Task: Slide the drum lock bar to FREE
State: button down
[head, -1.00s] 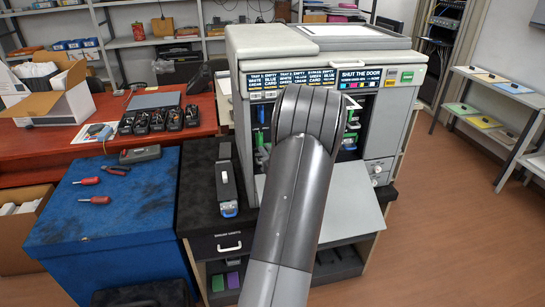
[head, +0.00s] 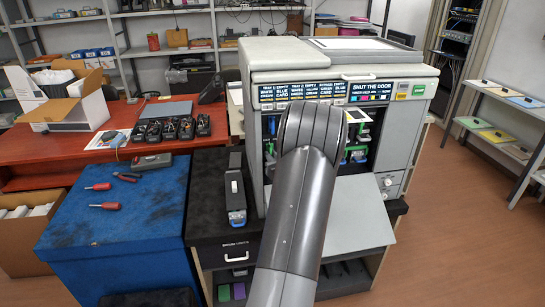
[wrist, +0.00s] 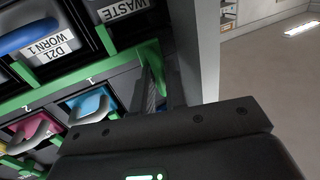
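The printer (head: 268,62) stands open at the front, its middle hidden behind my arm. In the wrist view, a drum unit with a blue handle (wrist: 28,37) carries an upside-down label reading D21 WORN 1. A green bar (wrist: 80,65) runs below it and ends near my gripper; it may be the drum lock bar, but no FREE marking is legible. My gripper (wrist: 160,90) reaches in beside the printer's side wall, with dark finger parts near the green end. Whether they touch or grip it is unclear. The gripper is hidden in the head view.
Cyan (wrist: 90,104) and magenta (wrist: 35,130) cartridges sit below the bar. A WASTE unit (wrist: 120,10) is beside the drum. The pale side wall (wrist: 207,50) stands close to my gripper. The lowered front door (head: 355,215) lies under my arm. A long dark unit (head: 235,195) rests left.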

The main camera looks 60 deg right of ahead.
jog(key=shift+w+d+r, duration=0.15)
jog(key=shift+w+r, duration=0.05)
jog(key=shift+w, duration=0.15)
jog(key=shift+s+d, duration=0.5)
dwell(0.3)
jog(key=c, duration=1.6)
grip_release()
jog(key=shift+c, duration=0.2)
jog(key=shift+s, duration=0.1)
jog(key=shift+s, duration=0.15)
jog(key=o, duration=0.6)
jog(key=shift+s+a+f, duration=0.1)
jog(key=shift+s+a, duration=0.1)
jog(key=shift+s, duration=0.55)
jog(key=shift+o, duration=0.2)
jog(key=shift+v, duration=2.6)
